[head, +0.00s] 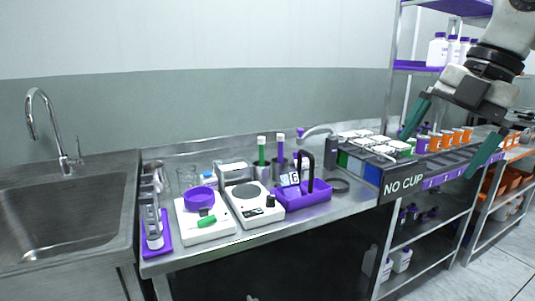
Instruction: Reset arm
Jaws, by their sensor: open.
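My gripper (446,145) is in the head view at the upper right. Its two green-tipped fingers are spread wide apart, with nothing between them that it holds. My arm comes in from the top right corner.
A steel counter (265,232) carries a white scale (250,206), a purple tray (305,203) and a purple bowl (199,197). Orange cups (446,138) stand behind my gripper. A sink (65,215) is at left; white bottles (437,50) stand on the upper shelf.

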